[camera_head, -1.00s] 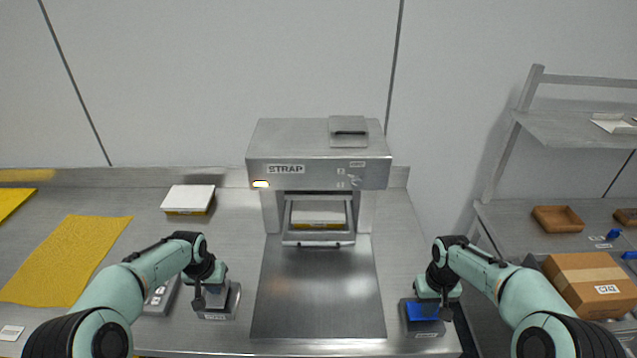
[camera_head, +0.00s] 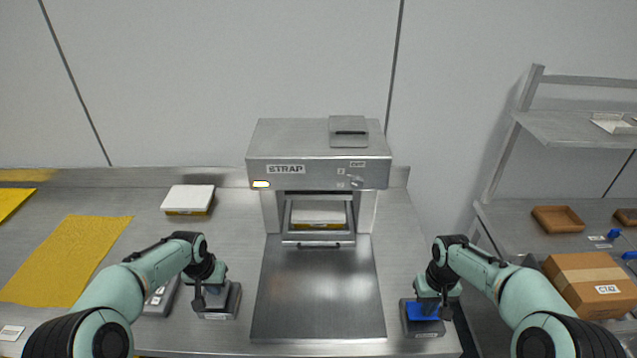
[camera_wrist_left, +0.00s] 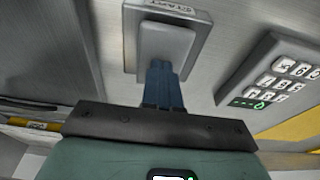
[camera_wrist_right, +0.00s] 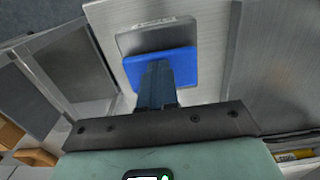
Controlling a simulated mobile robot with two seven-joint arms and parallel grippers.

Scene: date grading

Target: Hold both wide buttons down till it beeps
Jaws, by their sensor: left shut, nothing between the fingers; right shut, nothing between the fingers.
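The left wide button is a grey pad (camera_wrist_left: 167,50) on a grey box (camera_head: 232,305) with a label that reads like START. The right wide button is a blue pad (camera_wrist_right: 185,66) on a similar grey box (camera_head: 424,329). My left gripper (camera_wrist_left: 162,68) is shut and empty, its fingertips at the grey pad and seemingly touching it. My right gripper (camera_wrist_right: 155,68) is shut and empty, its fingertips at the blue pad and seemingly touching it. The fingers hide part of each pad, and I cannot tell how far either is pressed.
A STRAP machine (camera_head: 320,145) stands between the arms with a white and yellow box (camera_head: 318,217) inside. A small lamp (camera_head: 261,184) glows on its front. A keypad (camera_wrist_left: 275,80) lies beside the left button. A bare metal plate (camera_head: 318,290) lies between the buttons.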

